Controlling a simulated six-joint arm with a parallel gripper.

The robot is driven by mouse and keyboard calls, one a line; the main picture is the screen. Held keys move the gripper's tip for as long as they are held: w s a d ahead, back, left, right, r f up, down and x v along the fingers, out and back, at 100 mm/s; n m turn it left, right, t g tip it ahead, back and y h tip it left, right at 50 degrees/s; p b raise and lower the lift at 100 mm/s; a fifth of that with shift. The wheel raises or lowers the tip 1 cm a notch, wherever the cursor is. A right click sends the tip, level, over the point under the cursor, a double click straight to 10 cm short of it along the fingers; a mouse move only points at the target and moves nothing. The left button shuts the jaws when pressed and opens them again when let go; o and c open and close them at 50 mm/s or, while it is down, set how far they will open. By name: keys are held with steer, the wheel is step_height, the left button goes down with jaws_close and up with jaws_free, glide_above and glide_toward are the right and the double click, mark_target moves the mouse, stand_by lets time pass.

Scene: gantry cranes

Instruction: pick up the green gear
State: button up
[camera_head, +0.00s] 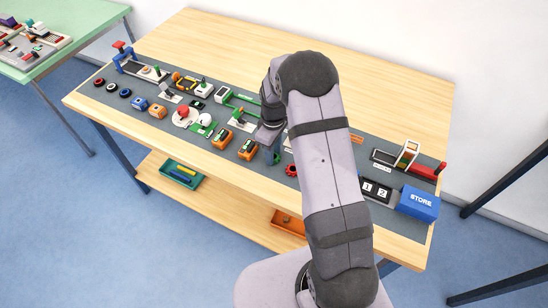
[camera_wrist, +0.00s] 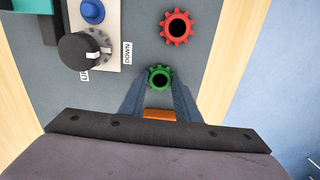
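The green gear (camera_wrist: 159,77) shows in the wrist view as a small toothed ring with a dark centre, on the grey mat. My gripper (camera_wrist: 159,80) is open, with one finger on the left and one on the right of the green gear. I cannot tell whether the fingers touch it or how far above the mat they are. In the head view my gripper (camera_head: 272,150) points down over the mat, and I cannot make out the green gear there.
A red gear (camera_wrist: 176,27) lies just beyond the green one. A panel with a black knob (camera_wrist: 84,50) and a blue button (camera_wrist: 92,12) is to the left. An orange part (camera_wrist: 158,115) shows between the fingers. A blue STORE box (camera_head: 419,203) stands at the mat's right end.

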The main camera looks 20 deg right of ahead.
steer(key=shift+r, duration=0.1)
step_height(320, 180, up, 7)
steer(key=p, duration=0.5)
steer(key=shift+r, duration=0.15)
stand_by(0.3)
